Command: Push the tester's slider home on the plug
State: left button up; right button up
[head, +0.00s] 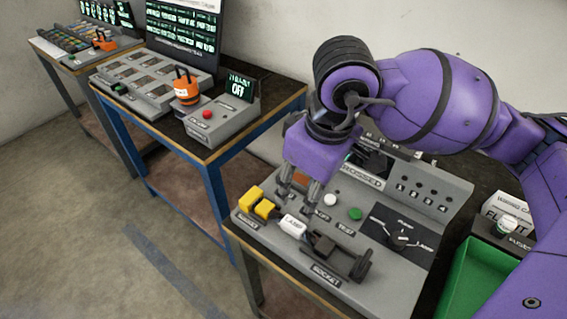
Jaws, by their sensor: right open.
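The grey tester (400,285) stands on the near bench, its screen (366,172) partly hidden by my arm and reading what looks like "CROSSED". Near its front edge, above the word "SOCKET", is a black slider piece (345,258). A white block (293,226) marked "LAMP" sits at the slider's left end and seems to be the plug; I cannot tell if they touch. My right gripper (299,192) points down above the tester, open, behind the white block and apart from the slider. My left gripper is not in view.
A green bin (470,285) and a labelled box (507,215) are at right. Another bench (215,150) with a grey panel stands behind left; floor lies between.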

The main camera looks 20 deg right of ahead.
aim_at(357, 273)
jog(key=z, duration=1.2)
